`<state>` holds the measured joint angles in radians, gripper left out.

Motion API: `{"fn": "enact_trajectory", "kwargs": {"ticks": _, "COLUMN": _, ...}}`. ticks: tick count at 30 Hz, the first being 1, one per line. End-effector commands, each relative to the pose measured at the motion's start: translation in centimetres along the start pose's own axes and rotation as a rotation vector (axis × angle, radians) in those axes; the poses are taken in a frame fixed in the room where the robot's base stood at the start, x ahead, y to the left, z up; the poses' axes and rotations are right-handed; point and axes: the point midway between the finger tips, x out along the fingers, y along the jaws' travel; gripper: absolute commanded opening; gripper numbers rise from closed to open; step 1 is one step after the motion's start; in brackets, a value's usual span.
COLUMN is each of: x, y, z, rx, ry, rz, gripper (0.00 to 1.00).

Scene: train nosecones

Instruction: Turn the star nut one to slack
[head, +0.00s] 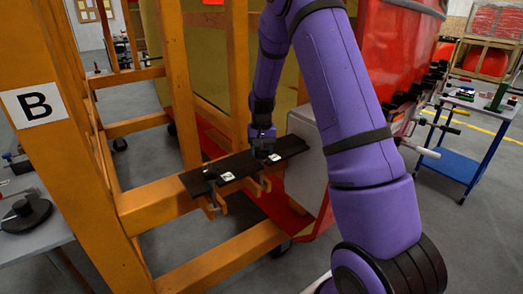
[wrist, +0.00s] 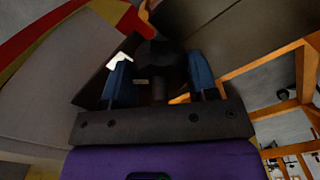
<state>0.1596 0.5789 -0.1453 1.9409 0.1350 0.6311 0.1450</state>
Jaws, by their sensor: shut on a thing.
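My gripper (head: 262,146) points down at the far right part of a black board (head: 192,187) on the orange frame. In the wrist view, its two blue fingers (wrist: 160,70) stand on either side of a dark star nut (wrist: 158,52) and are shut on it. A dark stem shows below the nut's head. In the head view the nut is mostly hidden by the gripper. A white label (head: 274,157) lies beside it, too small to read. A second dark knob (head: 209,174) sits near the board's left end, next to another white label (head: 227,177).
Orange clamps (head: 216,206) hang below the board. A pale grey box (head: 308,165) and a red nosecone (head: 385,45) stand close on the right. A blue trolley (head: 450,163) is farther right.

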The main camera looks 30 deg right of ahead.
Motion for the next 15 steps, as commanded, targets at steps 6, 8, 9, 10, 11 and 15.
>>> {"fn": "enact_trajectory", "kwargs": {"ticks": 6, "x": -0.02, "y": 0.09, "z": -0.09, "rx": -0.205, "ry": 0.002, "rz": 0.000, "gripper": 0.30}}
{"fn": "enact_trajectory", "kwargs": {"ticks": 8, "x": -0.03, "y": 0.08, "z": -0.09, "rx": -0.261, "ry": 0.002, "rz": 0.000, "gripper": 0.30}}
{"fn": "enact_trajectory", "kwargs": {"ticks": 9, "x": -0.02, "y": 0.09, "z": -0.09, "rx": -0.300, "ry": 0.002, "rz": 0.000, "gripper": 0.30}}
{"fn": "enact_trajectory", "kwargs": {"ticks": 10, "x": -0.02, "y": 0.10, "z": -0.10, "rx": -0.328, "ry": 0.002, "rz": 0.000, "gripper": 0.30}}
{"fn": "enact_trajectory", "kwargs": {"ticks": 11, "x": -0.02, "y": 0.10, "z": -0.10, "rx": -0.354, "ry": 0.002, "rz": 0.000, "gripper": 0.30}}
{"fn": "enact_trajectory", "kwargs": {"ticks": 15, "x": -0.02, "y": 0.10, "z": -0.10, "rx": -0.479, "ry": 0.002, "rz": 0.000, "gripper": 0.30}}
